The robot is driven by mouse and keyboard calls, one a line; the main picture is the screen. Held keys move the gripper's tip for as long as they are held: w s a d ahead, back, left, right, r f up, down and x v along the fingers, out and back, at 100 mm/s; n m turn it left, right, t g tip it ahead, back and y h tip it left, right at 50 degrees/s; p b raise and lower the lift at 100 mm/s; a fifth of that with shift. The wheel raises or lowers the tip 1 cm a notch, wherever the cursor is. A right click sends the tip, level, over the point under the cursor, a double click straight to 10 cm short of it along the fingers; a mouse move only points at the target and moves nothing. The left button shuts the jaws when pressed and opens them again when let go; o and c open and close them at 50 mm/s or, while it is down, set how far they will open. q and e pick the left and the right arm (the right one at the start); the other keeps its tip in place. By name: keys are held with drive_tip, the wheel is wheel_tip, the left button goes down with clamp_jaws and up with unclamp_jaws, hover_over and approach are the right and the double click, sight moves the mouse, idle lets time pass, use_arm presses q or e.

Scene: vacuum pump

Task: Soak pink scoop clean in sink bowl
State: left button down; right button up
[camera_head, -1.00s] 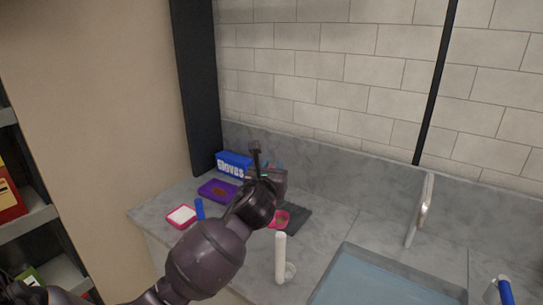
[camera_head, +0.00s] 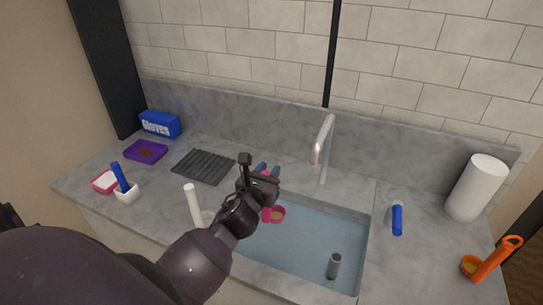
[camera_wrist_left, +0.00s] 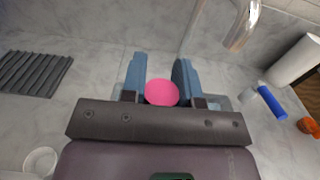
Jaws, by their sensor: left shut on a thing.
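The pink scoop (camera_head: 276,214) is held by my left gripper (camera_head: 266,173) over the left back part of the sink bowl (camera_head: 361,240). Something brownish shows inside its cup. The left wrist view shows a pink round end of the scoop (camera_wrist_left: 161,93) between the blue fingers, which are shut on it. The sink holds bluish water. I cannot tell whether the cup touches the water. Part of the scoop is hidden by the gripper. My right gripper is not in view.
A faucet (camera_head: 322,150) rises behind the sink, and a grey cylinder (camera_head: 334,265) stands in it. Left are a ribbed mat (camera_head: 204,166), white cylinder (camera_head: 193,204), purple tray (camera_head: 146,151) and gloves box (camera_head: 160,124). Right are a paper roll (camera_head: 477,188), blue-handled tool (camera_head: 397,218) and orange scoop (camera_head: 494,260).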

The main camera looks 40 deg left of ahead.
use_arm(q)
drive_tip(key=d, duration=0.2)
drive_tip(key=b, duration=0.6)
hover_over(275, 215)
drive_tip(key=shift+h, duration=0.3)
drive_tip(key=shift+s+f, duration=0.1)
drive_tip(key=shift+f, duration=3.85)
drive_tip(key=shift+f+b, duration=0.55)
drive_tip(key=shift+f, duration=0.1)
wheel_tip(275, 215, down, 3)
drive_tip(key=shift+r+b, duration=0.15)
drive_tip(key=shift+b, duration=0.75)
drive_tip(key=shift+f+b, duration=0.45)
drive_tip(key=shift+f, duration=0.25)
drive_tip(key=shift+f+b, duration=0.65)
drive_tip(key=shift+f, duration=0.5)
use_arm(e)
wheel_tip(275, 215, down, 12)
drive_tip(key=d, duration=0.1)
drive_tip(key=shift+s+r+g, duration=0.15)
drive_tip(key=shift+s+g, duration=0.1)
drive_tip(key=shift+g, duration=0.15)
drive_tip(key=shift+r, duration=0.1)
